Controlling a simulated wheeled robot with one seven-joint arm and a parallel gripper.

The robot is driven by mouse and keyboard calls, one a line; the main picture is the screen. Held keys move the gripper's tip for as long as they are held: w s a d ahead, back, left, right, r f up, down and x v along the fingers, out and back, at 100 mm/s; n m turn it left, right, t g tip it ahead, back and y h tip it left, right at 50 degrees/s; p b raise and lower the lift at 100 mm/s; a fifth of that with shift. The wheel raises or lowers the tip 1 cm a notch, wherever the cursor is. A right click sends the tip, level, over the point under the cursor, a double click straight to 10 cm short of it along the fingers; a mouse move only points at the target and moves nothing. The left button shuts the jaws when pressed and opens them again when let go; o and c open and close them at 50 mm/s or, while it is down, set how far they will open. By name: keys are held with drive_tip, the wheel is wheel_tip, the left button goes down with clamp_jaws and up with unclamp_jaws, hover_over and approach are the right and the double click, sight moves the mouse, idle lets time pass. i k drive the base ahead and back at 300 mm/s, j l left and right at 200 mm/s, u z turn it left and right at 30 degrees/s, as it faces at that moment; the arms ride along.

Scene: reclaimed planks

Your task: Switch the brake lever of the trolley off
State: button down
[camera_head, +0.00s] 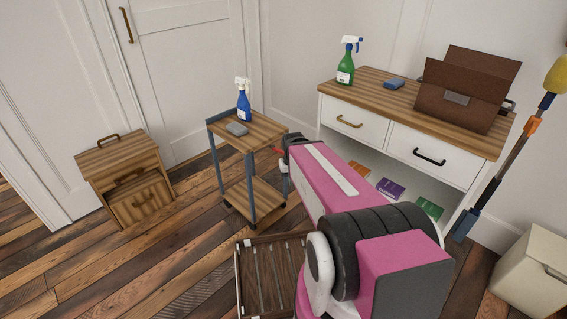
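The trolley (252,185) stands left of my arm, with two wooden shelves and blue-grey metal posts. A blue spray bottle (243,105) and a grey sponge-like block (236,129) are on its top shelf. My pink arm reaches towards the trolley's right side. My gripper (285,160) is at the arm's far end, close to the right edge of the top shelf and mostly hidden by the arm. Small red parts show there; I cannot tell whether they are the brake lever or part of my gripper. I cannot tell whether it touches the trolley.
A small wooden cabinet (118,160) stands left of the trolley. A white dresser (360,125) at right bears a green spray bottle (346,66), a blue sponge (394,83) and a brown box (462,95). A slatted wooden crate (238,280) lies in front. Floor at left is clear.

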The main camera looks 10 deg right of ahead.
sight(279, 150)
drive_tip(key=k+j, duration=0.1)
drive_tip(key=k, duration=0.55)
drive_tip(key=k+j, duration=0.15)
drive_tip(key=k, duration=0.5)
drive_tip(key=j+z, duration=0.05)
